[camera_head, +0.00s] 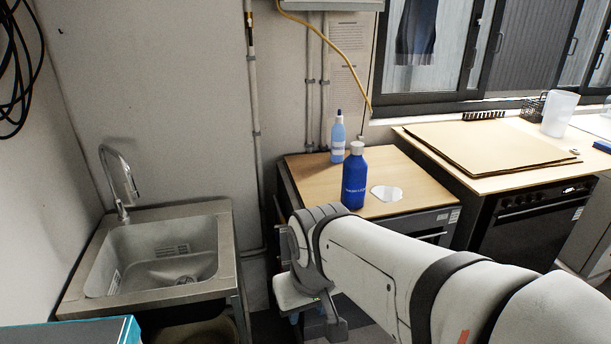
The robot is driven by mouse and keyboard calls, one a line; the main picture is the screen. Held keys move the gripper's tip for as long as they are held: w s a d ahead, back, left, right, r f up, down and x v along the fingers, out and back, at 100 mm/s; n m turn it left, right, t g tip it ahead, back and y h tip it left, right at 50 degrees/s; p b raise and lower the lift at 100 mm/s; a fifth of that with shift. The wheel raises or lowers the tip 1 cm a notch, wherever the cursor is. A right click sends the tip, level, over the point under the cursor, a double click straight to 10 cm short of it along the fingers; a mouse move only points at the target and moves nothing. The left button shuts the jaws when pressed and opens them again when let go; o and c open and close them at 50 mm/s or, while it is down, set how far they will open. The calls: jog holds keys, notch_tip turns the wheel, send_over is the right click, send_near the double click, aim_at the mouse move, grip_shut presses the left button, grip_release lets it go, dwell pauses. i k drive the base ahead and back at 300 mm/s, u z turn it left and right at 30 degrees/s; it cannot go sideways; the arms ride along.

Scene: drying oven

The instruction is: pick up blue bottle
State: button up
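A dark blue bottle (354,182) with a pale cap and white lettering stands upright on the wooden top of a low cabinet (305,168). A slimmer light blue bottle (338,142) with a blue tip stands behind it and slightly left, near the wall. My arm reaches in from the lower right, in front of the cabinet. My gripper (322,318) hangs at the arm's end, below the cabinet top and apart from both bottles. Its fingers are small and dark here, and I cannot tell if they are open.
A flat white piece (387,193) lies right of the dark blue bottle. A metal sink (229,225) with a tall faucet (122,180) stands left. Right are a counter with brown sheets (490,147) and a white beaker (559,113). A yellow cable (345,58) hangs along the wall.

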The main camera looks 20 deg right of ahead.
aim_at(355, 167)
jog(key=z, duration=0.05)
jog(key=k, duration=0.35)
jog(key=u, duration=2.05)
jog(key=k, duration=1.4)
jog(key=z, duration=1.65)
jog(key=i, duration=1.65)
jog(key=z, duration=0.05)
